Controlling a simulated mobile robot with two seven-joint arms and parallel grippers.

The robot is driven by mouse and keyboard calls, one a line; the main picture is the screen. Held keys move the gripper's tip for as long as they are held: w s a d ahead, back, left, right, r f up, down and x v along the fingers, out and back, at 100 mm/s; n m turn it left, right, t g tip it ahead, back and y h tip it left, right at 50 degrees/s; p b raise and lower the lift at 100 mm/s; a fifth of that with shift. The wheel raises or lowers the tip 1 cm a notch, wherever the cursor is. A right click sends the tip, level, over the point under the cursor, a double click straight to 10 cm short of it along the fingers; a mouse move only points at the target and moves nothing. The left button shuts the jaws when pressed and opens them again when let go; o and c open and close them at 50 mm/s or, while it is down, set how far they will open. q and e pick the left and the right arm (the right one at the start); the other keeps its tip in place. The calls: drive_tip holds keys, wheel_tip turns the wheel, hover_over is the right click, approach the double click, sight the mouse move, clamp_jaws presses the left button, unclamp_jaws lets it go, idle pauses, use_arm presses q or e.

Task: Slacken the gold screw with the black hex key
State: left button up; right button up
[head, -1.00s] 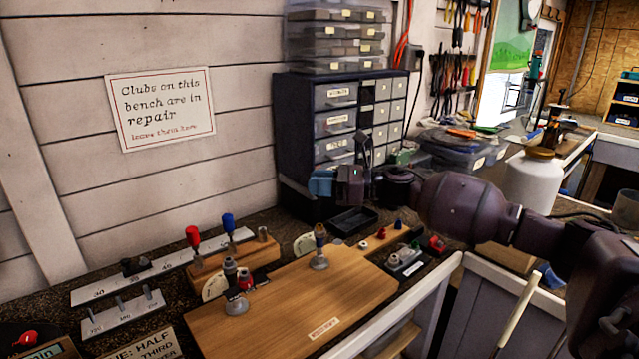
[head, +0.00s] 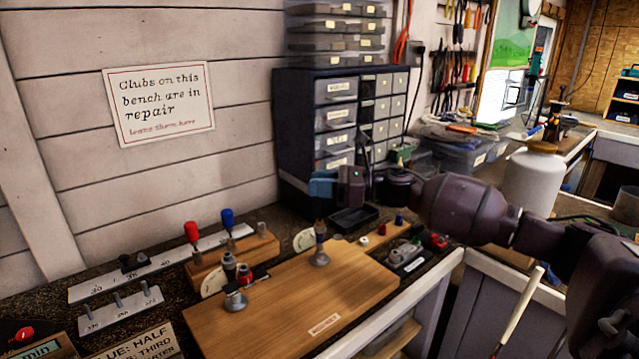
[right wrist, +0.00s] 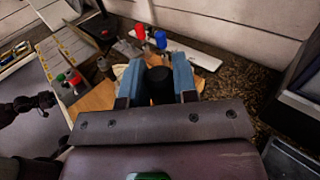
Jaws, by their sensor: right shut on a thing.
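My right gripper (head: 322,187) is at the head view's middle, above the back of the bench, in front of the drawer cabinet. Its blue fingers are shut on a black cylindrical piece (right wrist: 160,86), seen end-on in the right wrist view, probably the black hex key's handle. Its lower part is hidden. Two upright posts stand on the wooden board (head: 270,320): one with a tan-gold top (head: 320,232), below the gripper and apart from it, and one with a grey top (head: 230,268). I cannot tell which part is the gold screw. My left gripper is not in view.
A wooden block at the back left holds a red-handled tool (head: 192,232) and a blue-handled tool (head: 227,217). A black tray (head: 354,220) lies behind the board. The drawer cabinet (head: 335,115) stands close behind my right gripper.

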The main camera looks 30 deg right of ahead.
drive_tip(key=shift+f, duration=0.15)
drive_tip(key=o, duration=1)
drive_tip(key=shift+s+d, duration=0.2)
drive_tip(key=shift+d, duration=0.05)
drive_tip(key=shift+b+v, duration=0.45)
drive_tip(key=shift+v, duration=4.65)
